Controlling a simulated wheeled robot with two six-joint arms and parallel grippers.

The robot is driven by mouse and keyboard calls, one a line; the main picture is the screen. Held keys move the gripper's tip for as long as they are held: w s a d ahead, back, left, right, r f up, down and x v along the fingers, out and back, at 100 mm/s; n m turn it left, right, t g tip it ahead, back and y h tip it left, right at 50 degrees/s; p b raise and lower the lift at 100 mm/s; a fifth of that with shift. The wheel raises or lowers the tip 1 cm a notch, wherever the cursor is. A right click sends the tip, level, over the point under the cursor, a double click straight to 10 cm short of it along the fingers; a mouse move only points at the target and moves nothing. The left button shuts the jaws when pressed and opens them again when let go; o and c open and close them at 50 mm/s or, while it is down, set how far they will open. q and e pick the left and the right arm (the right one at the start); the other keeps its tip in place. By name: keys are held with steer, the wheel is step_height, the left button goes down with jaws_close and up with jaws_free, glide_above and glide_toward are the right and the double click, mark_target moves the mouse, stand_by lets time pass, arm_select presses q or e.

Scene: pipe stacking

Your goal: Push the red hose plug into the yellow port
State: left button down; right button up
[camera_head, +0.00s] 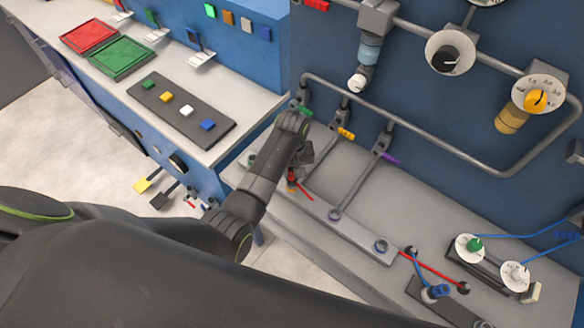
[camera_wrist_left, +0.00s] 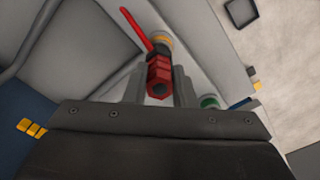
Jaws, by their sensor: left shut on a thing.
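My left gripper (camera_head: 293,176) is shut on the red hose plug (camera_wrist_left: 158,76), a ribbed red piece between its two grey fingers. A short red hose (camera_wrist_left: 136,29) runs from it up and to the left in the wrist view. The yellow port (camera_wrist_left: 163,42) shows as a yellow ring just past the plug, partly covered by it. In the head view the red plug (camera_head: 291,176) is close above the yellow port (camera_head: 291,187) on the grey strip. I cannot tell whether the plug is seated in it. My right gripper is not in view.
A green port (camera_wrist_left: 209,102) is beside the held plug in the wrist view. Grey pipes with a green, a yellow and a purple handle (camera_head: 390,158) stand behind my gripper. A second red hose (camera_head: 435,265) lies at the right, near a blue plug (camera_head: 437,291).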

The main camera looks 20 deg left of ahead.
arm_select(q)
steer(key=shift+f+b, duration=0.4)
steer(key=shift+f, duration=0.65)
stand_by(0.4)
steer(key=c, duration=1.1)
jaws_free()
